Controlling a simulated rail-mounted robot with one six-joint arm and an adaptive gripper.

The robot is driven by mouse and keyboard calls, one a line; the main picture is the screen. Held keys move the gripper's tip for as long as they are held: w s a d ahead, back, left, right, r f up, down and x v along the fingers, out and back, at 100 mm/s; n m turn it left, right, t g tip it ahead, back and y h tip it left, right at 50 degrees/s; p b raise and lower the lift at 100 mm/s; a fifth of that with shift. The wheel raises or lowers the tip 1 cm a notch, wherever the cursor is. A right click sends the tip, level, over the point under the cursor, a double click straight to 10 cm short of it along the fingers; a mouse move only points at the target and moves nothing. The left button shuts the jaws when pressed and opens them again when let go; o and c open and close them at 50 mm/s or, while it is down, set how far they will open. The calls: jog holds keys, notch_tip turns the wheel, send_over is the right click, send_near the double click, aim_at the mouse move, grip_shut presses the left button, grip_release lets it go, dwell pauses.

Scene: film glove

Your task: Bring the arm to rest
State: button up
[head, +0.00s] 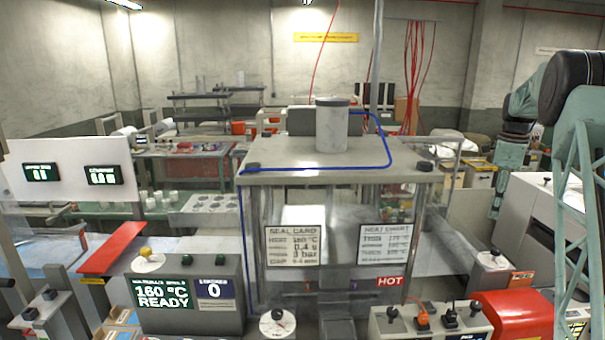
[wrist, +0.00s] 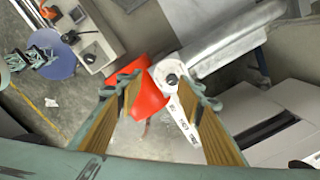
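My arm (head: 575,85), teal with a black joint housing, stands at the right edge of the head view, in front of the white machine there. Its end hangs down, and my gripper (head: 495,208) is small and hard to make out in that view. In the wrist view my gripper (wrist: 160,90) has its two tan-padded fingers spread wide apart. Nothing is seen held between them. Past the fingers lie a red guard (wrist: 147,97) and a white label strip (wrist: 183,122), apparently below the gripper.
A sealing machine with a clear enclosure and grey top (head: 280,172) fills the middle. A control box reading READY (head: 188,295) stands front left. A red cover (head: 515,312) and a switch box (head: 430,322) are front right. White boxes (wrist: 290,130) lie right in the wrist view.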

jog(key=s+a+r+n+t+b, duration=0.1)
jog(key=s+a+r+n+b, duration=0.25)
jog(key=s+a, duration=0.6)
jog(key=s+a+r+n+b, duration=0.2)
jog(key=s+a+r+n, duration=0.35)
jog(key=a, duration=0.65)
jog(key=s+a+r+n+t+b, duration=0.15)
jog(key=s+a+r+n, duration=0.25)
jog(key=s+a, duration=0.5)
jog(key=s+a+f+n+b, duration=0.2)
jog(key=s+a+f+n, duration=0.2)
jog(key=s, duration=0.8)
jog(key=s+a+f+n+b, duration=0.3)
jog(key=s+a+f, duration=0.3)
jog(key=s, duration=0.6)
jog(key=s+a+f+n+t+b, duration=0.1)
jog(key=s+a+f+n+b, duration=0.2)
jog(key=s, duration=0.9)
jog(key=a+f+n, duration=0.2)
jog(key=a+n, duration=0.1)
jog(key=a, duration=0.1)
jog(key=shift+s+a+f, duration=0.2)
jog(key=shift+f, duration=0.05)
